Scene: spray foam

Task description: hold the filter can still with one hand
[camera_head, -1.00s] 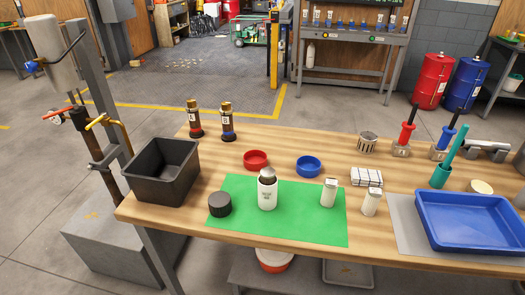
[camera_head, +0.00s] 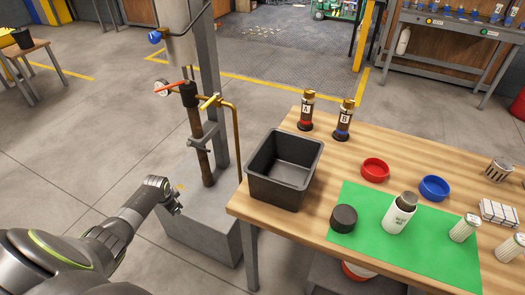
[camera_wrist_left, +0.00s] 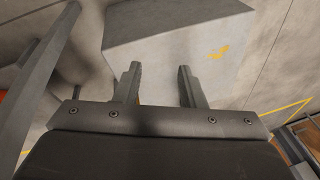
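A white labelled can (camera_head: 398,214) with a dark rounded top stands upright on the green mat (camera_head: 380,240); it looks like the filter can, but its label is too small to read. A black ridged cap (camera_head: 343,218) sits to its left on the mat. My left gripper (camera_head: 177,207) is left of the table, in front of the grey plinth, well away from the can. In the left wrist view the gripper's fingers (camera_wrist_left: 159,70) are apart with nothing between them. My right gripper is not in view.
A black open bin (camera_head: 285,170) stands on the table's left corner, between my left gripper and the mat. The grey plinth (camera_head: 205,225) carries a post with pipes and valves. Bottles A (camera_head: 306,112) and B (camera_head: 344,120), a red dish (camera_head: 374,170) and a blue dish (camera_head: 434,188) stand behind the mat.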

